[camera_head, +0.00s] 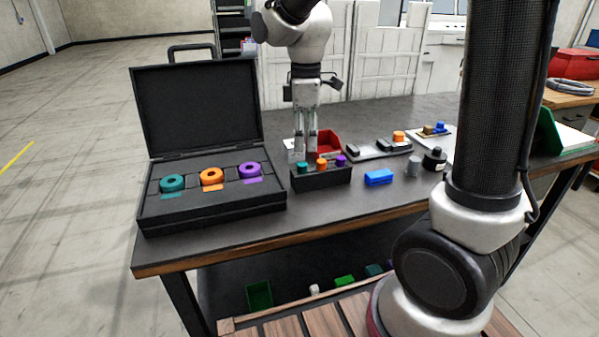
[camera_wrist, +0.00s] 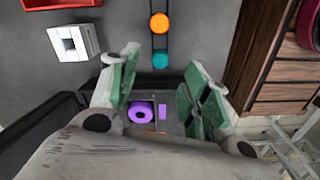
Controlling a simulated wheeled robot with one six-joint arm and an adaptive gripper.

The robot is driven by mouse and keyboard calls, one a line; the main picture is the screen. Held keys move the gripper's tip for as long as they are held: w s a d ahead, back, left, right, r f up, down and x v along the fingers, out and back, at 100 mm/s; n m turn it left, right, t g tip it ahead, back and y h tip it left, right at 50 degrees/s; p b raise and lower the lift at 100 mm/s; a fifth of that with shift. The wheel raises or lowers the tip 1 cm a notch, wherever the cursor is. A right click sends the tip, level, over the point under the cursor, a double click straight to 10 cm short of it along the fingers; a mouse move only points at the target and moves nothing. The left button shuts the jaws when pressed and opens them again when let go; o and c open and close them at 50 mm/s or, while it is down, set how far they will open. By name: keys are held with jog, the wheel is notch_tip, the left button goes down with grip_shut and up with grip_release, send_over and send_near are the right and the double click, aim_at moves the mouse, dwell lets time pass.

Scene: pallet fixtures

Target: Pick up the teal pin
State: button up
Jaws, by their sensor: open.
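The teal pin (camera_head: 304,168) stands at the left end of a small black rack (camera_head: 322,180) on the table, with an orange pin (camera_head: 321,162) and a purple pin (camera_head: 340,160) beside it. My gripper (camera_head: 305,151) points down above the teal pin's end of the rack. In the wrist view the teal pin (camera_wrist: 161,59) shows between the open, green-padded fingers of my gripper (camera_wrist: 161,68), with nothing held. The orange pin (camera_wrist: 159,23) lies further up in that view. Whether the fingers reach down to the pin's height is unclear.
An open black case (camera_head: 155,212) with teal, orange and purple rings stands left of the rack. A red bin (camera_head: 327,139) and a white block with a hole (camera_wrist: 74,43) are close by. A blue block (camera_head: 379,177) lies to the right. Table in front of the rack is clear.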

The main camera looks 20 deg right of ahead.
aim_at(302, 164)
jog(key=f, duration=0.7)
jog(key=shift+a, duration=0.35)
jog(key=shift+c, duration=0.3)
jog(key=shift+r, duration=0.1)
grip_shut()
